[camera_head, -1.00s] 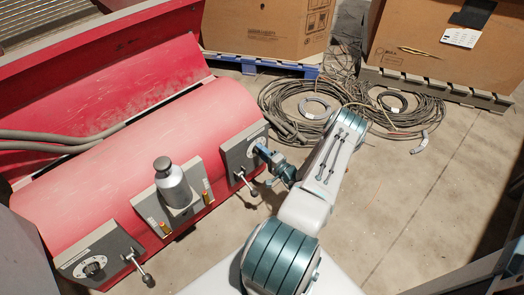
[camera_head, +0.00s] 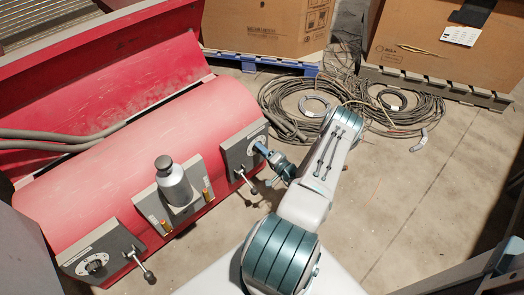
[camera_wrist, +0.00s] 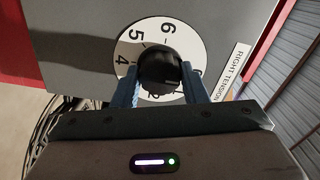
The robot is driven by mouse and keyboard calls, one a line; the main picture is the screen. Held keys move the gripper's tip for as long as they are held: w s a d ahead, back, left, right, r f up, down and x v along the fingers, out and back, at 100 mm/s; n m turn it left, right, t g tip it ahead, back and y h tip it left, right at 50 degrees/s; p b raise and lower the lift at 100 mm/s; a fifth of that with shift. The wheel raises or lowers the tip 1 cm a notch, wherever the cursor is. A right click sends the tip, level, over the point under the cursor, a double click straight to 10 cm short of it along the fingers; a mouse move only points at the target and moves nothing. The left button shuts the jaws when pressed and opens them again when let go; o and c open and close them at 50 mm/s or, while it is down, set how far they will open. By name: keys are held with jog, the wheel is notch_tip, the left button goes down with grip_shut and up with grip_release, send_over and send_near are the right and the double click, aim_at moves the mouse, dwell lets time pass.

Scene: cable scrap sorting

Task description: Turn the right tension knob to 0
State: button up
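The right tension knob (camera_wrist: 158,70) is black and sits on a white round dial (camera_wrist: 149,38) in the wrist view. The numbers 4, 5 and 6 show on the dial, with another partly hidden figure at the right. A "RIGHT TENSION" label (camera_wrist: 232,70) is beside it. The knob's pointer cannot be made out clearly. My gripper (camera_wrist: 159,75) has its blue fingers on both sides of the knob, closed against it. In the head view, my gripper (camera_head: 263,150) is at the right grey panel (camera_head: 238,154), and its fingers hide much of the knob.
A lever (camera_head: 245,181) sticks out below the right panel. A grey bottle (camera_head: 173,181) stands at the middle panel. A second knob (camera_head: 96,263) is on the left panel.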

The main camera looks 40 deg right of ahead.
jog(key=o, duration=0.4)
jog(key=shift+c, duration=0.2)
jog(key=s+d+p, duration=0.1)
jog(key=s+p, duration=0.1)
jog(key=s, duration=1.1)
jog(key=shift+s+p, duration=0.4)
